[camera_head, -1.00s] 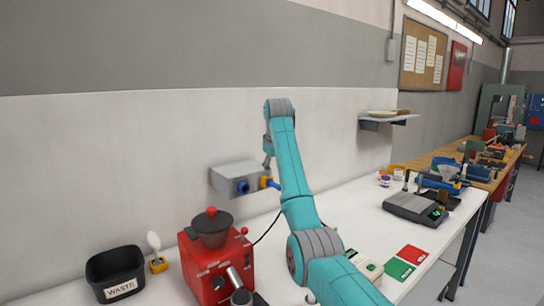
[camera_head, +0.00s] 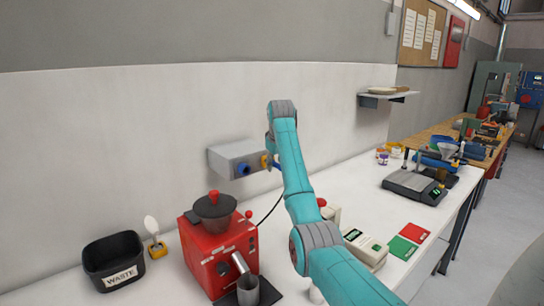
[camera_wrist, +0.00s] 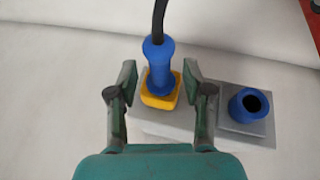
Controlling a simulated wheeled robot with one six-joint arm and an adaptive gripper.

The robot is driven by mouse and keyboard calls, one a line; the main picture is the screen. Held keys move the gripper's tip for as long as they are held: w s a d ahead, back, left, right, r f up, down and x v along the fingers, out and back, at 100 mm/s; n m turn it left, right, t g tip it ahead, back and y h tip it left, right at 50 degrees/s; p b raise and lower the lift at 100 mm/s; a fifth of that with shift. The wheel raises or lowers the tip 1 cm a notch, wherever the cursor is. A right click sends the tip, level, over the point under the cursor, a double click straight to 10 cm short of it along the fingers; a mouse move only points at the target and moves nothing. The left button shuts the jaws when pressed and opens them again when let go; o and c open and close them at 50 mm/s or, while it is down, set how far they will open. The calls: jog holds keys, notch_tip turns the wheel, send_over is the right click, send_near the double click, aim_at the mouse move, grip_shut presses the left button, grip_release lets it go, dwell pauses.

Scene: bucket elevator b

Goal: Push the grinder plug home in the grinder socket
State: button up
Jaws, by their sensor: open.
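The blue grinder plug (camera_wrist: 158,58) with its black cable sits at the yellow grinder socket (camera_wrist: 161,98) in the wrist view. A blue collar shows just above the yellow rim; how deep the plug is seated I cannot tell. My gripper (camera_wrist: 159,74) is open, one finger on each side of the plug, with visible gaps. In the head view, the plug (camera_head: 275,163) and yellow socket (camera_head: 265,161) show at the right end of a grey wall box (camera_head: 226,153), partly hidden by my arm. My gripper is mostly hidden there.
A second, empty blue socket (camera_wrist: 250,106) is on the same box. Below stand the red grinder (camera_head: 208,250), a black waste bin (camera_head: 110,262) and a steel cup (camera_head: 248,290). A scale (camera_head: 412,186) stands farther right.

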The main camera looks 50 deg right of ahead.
jog(key=shift+d+f, duration=0.1)
jog(key=shift+f, duration=0.05)
jog(key=shift+w, duration=0.1)
grip_shut()
jog(key=shift+s, duration=0.65)
dwell(0.6)
jog(key=shift+s+a, duration=0.2)
jog(key=shift+s, duration=0.5)
jog(key=shift+s+a, duration=0.25)
jog(key=shift+s, duration=0.45)
jog(key=shift+s+a, duration=0.2)
jog(key=shift+s, duration=0.5)
jog(key=shift+s+a, duration=0.1)
jog(key=shift+s, duration=0.05)
